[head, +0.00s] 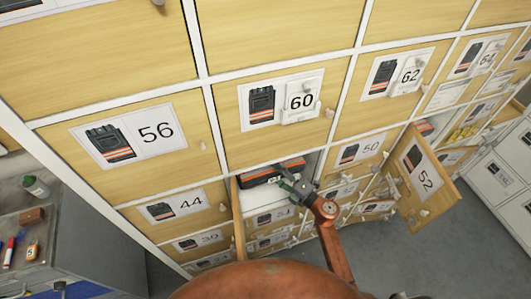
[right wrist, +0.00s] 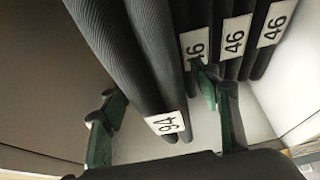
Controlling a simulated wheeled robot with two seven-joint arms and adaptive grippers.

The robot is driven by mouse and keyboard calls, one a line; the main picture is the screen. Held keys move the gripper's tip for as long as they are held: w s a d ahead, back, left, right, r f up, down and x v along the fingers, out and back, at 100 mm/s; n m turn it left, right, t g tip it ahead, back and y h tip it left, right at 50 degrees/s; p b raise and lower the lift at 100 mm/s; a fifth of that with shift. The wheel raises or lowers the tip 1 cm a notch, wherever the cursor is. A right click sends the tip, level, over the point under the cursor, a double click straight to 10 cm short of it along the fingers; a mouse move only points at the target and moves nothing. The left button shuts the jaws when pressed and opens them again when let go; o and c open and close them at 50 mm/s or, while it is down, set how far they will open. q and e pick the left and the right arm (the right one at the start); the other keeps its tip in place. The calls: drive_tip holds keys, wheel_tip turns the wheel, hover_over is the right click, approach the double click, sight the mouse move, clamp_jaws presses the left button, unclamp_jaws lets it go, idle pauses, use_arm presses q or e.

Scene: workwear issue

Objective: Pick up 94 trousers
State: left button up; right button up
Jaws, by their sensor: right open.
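The 94 trousers (right wrist: 150,70) show in the right wrist view as a long dark ribbed roll with a white 94 label near its lower end. My right gripper (right wrist: 158,100) is open, with its green and black fingers on either side of the roll. I cannot tell whether they touch it. Dark trousers labelled 46 (right wrist: 232,50) stand close beside, right of the right finger. In the head view, my right gripper (head: 298,188) is at the mouth of an open compartment with dark, orange-striped clothing (head: 270,174) inside. My left gripper is not in view.
Closed wooden doors numbered 56 (head: 130,135), 60 (head: 285,100) and 44 (head: 178,207) surround the compartment. Door 52 (head: 420,178) stands open at the right. A grey bench (head: 90,235) with a bottle and small items is at the left. Grey floor is clear at the lower right.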

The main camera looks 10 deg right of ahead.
drive_tip(key=shift+c, duration=0.7)
clamp_jaws()
drive_tip(key=shift+r, duration=0.1)
